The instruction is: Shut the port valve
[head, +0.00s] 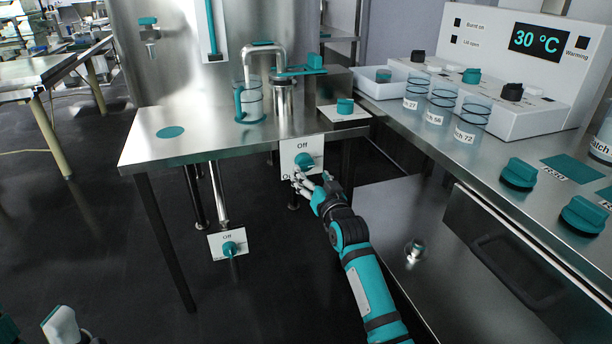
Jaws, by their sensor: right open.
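A white plate marked "Off" (290,153) with a teal valve knob (306,161) hangs at the front edge of the steel table. A second "Off" plate (217,243) with a teal knob (230,248) sits lower, on a pipe below the table. No label tells which one is the port valve. My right gripper (309,180) is open and empty, just below and in front of the upper knob. Its fingers cover the lower part of that plate; I cannot tell whether they touch it. Part of my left gripper (62,328) shows at the bottom left corner; its jaws are unclear.
The steel table (185,150) carries a clear jug (252,100) with a teal handle and a bent pipe. Dark floor is free at the left.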

